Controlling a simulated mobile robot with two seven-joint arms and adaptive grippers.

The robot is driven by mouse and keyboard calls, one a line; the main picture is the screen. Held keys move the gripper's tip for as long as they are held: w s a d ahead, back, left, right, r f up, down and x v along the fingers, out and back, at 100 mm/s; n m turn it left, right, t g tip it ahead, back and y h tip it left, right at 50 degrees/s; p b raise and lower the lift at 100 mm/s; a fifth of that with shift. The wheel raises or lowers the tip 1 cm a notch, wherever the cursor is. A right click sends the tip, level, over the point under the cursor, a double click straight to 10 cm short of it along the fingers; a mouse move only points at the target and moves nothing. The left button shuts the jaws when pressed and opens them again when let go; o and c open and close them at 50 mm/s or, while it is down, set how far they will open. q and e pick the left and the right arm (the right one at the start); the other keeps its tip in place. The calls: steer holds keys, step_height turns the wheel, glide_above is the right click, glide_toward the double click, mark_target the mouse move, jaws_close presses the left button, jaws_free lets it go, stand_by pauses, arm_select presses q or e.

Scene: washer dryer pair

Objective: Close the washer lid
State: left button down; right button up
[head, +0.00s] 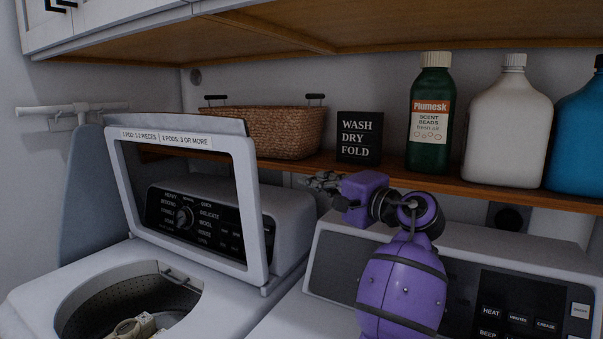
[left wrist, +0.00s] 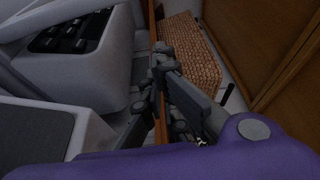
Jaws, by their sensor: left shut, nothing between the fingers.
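The washer lid (head: 249,205) stands raised and open on the washer at left in the head view, a white frame with a clear middle and a label strip along its top. The washer tub opening (head: 90,300) below it is uncovered, with something pale inside. My left gripper (head: 322,183) is shut and empty, to the right of the lid and apart from it in the picture, in front of the shelf. The left wrist view shows its dark fingers (left wrist: 163,72) close together, near the shelf edge and beside the washer's control panel (left wrist: 70,30). My right gripper is not in view.
A wooden shelf (head: 480,190) holds a wicker basket (head: 265,130), a black sign (head: 359,138), a green bottle (head: 430,120), a white bottle (head: 507,125) and a blue bottle (head: 580,130). The dryer panel (head: 345,265) is behind my arm. Cabinets (head: 300,35) hang above.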

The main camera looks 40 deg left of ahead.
arm_select(q)
steer(key=s+a+p, duration=0.2)
steer(key=a, duration=0.7)
steer(key=shift+s+a+r+p, duration=0.15)
steer(key=shift+s+r+p, duration=0.05)
steer(key=shift+r+p, duration=0.1)
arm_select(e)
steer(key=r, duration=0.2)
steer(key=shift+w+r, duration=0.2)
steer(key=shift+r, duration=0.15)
arm_select(q)
steer(key=shift+f, duration=0.1)
steer(key=shift+s, duration=0.1)
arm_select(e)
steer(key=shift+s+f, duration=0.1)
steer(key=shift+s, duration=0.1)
